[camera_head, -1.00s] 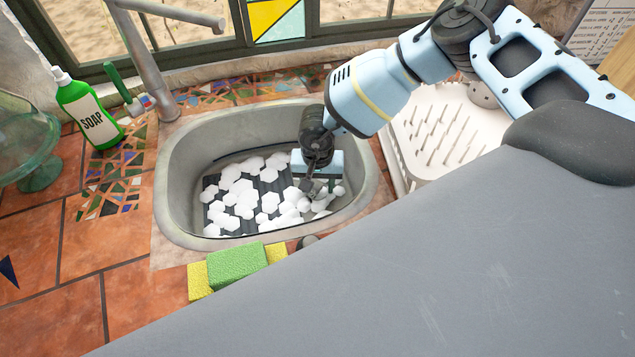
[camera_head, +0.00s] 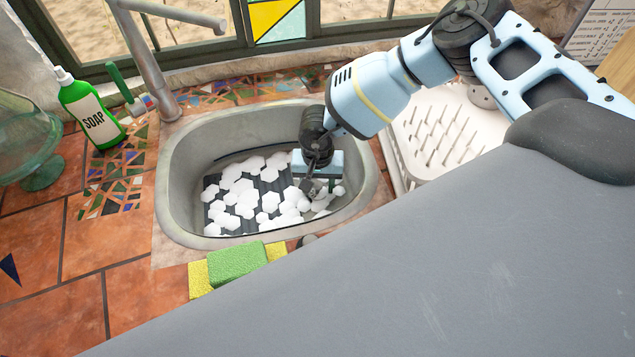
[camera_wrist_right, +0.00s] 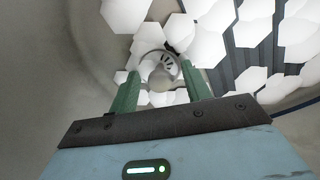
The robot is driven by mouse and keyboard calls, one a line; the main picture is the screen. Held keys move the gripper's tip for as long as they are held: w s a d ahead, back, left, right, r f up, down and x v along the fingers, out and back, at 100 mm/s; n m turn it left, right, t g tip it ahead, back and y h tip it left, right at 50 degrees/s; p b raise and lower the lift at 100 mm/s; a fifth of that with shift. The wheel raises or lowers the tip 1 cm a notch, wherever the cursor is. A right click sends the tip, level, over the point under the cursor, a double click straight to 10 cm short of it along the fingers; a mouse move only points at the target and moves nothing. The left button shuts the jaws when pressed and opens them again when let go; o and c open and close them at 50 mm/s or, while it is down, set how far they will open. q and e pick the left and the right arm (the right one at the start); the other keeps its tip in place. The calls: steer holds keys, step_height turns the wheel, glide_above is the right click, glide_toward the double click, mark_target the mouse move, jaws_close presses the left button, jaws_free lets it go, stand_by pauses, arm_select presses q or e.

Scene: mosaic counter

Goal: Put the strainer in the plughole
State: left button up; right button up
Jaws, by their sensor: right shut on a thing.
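My right gripper (camera_head: 312,184) is low inside the sink basin (camera_head: 182,165), at its right side. In the right wrist view its two green fingers (camera_wrist_right: 163,82) are shut on a small pale metal piece with dark slots, the strainer (camera_wrist_right: 168,65). The strainer is mostly hidden by the gripper in the head view. A rounded rim shows around it in the wrist view, but I cannot tell whether that is the plughole. The plughole is not clearly visible among the white pieces and my gripper. My left gripper is not in view.
White hexagonal pieces (camera_head: 245,185) cover much of the sink floor over a dark ribbed surface. A tap (camera_head: 150,65) rises behind the sink. A soap bottle (camera_head: 90,112) stands left, sponges (camera_head: 237,262) lie in front, and a white drying rack (camera_head: 440,135) is at right.

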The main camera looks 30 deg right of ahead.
steer(key=shift+f, duration=0.65)
stand_by(0.8)
steer(key=o, duration=1.1)
steer(key=shift+c, duration=0.2)
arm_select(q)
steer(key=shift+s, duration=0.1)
arm_select(e)
steer(key=o, duration=0.4)
steer(key=shift+s, duration=0.1)
steer(key=shift+a, duration=0.15)
steer(key=shift+o, duration=0.2)
steer(key=shift+w+r+p, duration=0.25)
steer(key=shift+r+p, duration=0.1)
steer(key=shift+r, duration=0.55)
step_height(320, 180, up, 2)
steer(key=shift+s+a+p, duration=0.1)
steer(key=shift+p, duration=0.25)
steer(key=shift+d+r+p, duration=0.2)
steer(key=shift+r+p, duration=0.1)
steer(key=shift+r, duration=0.45)
steer(key=shift+r+p, duration=0.65)
steer(key=shift+r, duration=1.35)
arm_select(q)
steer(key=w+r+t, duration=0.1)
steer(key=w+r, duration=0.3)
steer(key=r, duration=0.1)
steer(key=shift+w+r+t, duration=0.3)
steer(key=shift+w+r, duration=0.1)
arm_select(e)
steer(key=shift+r, duration=1.35)
